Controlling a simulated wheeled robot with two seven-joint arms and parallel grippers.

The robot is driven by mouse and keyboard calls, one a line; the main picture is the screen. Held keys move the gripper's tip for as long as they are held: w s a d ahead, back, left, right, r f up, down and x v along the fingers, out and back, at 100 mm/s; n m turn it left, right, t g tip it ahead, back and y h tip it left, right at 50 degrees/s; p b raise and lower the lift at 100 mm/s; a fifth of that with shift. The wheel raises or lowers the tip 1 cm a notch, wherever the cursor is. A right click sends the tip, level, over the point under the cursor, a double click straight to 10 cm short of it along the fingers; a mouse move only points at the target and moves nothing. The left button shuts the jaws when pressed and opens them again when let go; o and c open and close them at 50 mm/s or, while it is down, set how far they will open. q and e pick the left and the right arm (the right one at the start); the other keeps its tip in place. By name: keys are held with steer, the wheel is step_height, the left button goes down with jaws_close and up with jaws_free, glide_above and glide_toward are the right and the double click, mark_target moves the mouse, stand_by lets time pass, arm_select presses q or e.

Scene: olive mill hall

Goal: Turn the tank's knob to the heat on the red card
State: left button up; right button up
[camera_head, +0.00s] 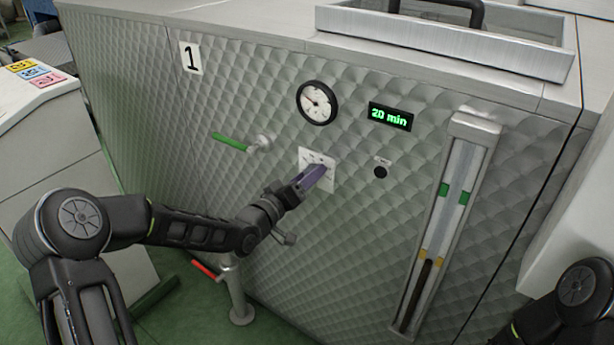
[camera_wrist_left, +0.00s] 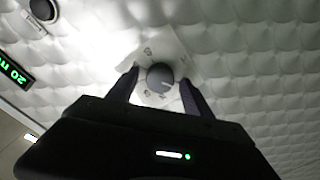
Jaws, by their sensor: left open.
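The tank (camera_head: 375,235) is a quilted steel body with a label "1". Its knob (camera_wrist_left: 160,77) is round and dark on a white dial plate (camera_head: 308,153); the plate also shows in the left wrist view (camera_wrist_left: 166,42). My left gripper (camera_head: 318,172) is open at the plate and hides the knob in the head view. In the left wrist view its fingers (camera_wrist_left: 160,86) stand on either side of the knob, with visible gaps. The dial's marks are too small to read. The red card (camera_head: 47,79) lies with a yellow and a blue card at the left; its print is unreadable.
Above the plate are a round gauge (camera_head: 317,102) and a green "20 min" display (camera_head: 390,116). A green-handled valve (camera_head: 231,142) sticks out left of the plate. A red-handled tap (camera_head: 204,269) is below. A sight glass (camera_head: 447,220) stands at the right.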

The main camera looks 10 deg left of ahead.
arm_select(q)
jaws_close()
stand_by(0.6)
